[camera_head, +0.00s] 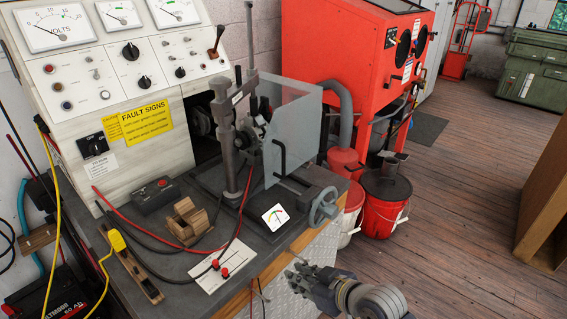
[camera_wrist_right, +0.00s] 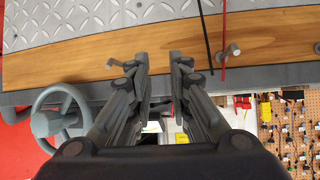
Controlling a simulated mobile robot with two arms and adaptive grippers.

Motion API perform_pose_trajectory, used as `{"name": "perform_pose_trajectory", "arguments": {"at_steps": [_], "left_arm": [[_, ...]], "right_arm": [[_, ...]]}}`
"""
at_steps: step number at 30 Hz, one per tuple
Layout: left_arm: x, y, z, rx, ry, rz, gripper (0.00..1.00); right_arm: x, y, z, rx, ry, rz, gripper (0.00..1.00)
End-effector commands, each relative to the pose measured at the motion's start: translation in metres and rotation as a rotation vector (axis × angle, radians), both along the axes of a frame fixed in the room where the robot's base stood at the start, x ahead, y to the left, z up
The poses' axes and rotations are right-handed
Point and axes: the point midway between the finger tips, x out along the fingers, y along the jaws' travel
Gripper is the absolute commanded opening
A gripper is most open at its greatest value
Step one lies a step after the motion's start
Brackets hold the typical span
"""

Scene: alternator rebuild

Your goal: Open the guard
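The guard (camera_head: 292,130) is a clear, greyish upright panel on the test bench, beside the post and clamp (camera_head: 228,130) that stand over the alternator fixture. A black handle (camera_head: 280,157) sits on the panel's near side. The panel covers part of the fixture behind it. My right gripper (camera_head: 293,273) is low in front of the bench's near edge, well apart from the guard. In the right wrist view its two fingers (camera_wrist_right: 160,66) are spread with an empty gap between them. My left gripper is in neither view.
A grey handwheel (camera_head: 323,206) sticks out at the bench's front edge, between my right gripper and the guard. A wooden block (camera_head: 188,221), a black box (camera_head: 155,195) and cables lie on the benchtop.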

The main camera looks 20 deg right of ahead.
Motion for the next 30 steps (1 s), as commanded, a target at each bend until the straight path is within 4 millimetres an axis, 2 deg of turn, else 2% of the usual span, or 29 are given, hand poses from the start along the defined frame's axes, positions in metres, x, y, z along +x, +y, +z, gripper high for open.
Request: {"name": "perform_pose_trajectory", "arguments": {"at_steps": [1, 6, 9, 12, 15, 20, 30], "left_arm": [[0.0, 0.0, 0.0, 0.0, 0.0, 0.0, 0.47], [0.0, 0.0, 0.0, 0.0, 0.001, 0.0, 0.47], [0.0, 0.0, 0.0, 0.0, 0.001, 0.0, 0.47], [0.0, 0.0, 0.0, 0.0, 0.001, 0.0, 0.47], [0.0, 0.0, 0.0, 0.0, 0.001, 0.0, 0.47], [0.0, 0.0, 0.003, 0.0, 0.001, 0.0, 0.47], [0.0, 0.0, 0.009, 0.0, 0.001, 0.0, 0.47]], "right_arm": [[0.026, -0.004, 0.022, 0.023, -0.08, 0.011, 0.18], [0.096, -0.028, 0.098, 0.129, -0.332, 0.004, 0.18], [0.122, -0.046, 0.134, 0.177, -0.441, -0.021, 0.18], [0.136, -0.059, 0.158, 0.206, -0.506, -0.041, 0.18], [0.143, -0.064, 0.168, 0.221, -0.535, -0.052, 0.18], [0.156, -0.06, 0.171, 0.224, -0.54, -0.055, 0.18], [0.209, -0.037, 0.17, 0.224, -0.537, -0.054, 0.18]]}}
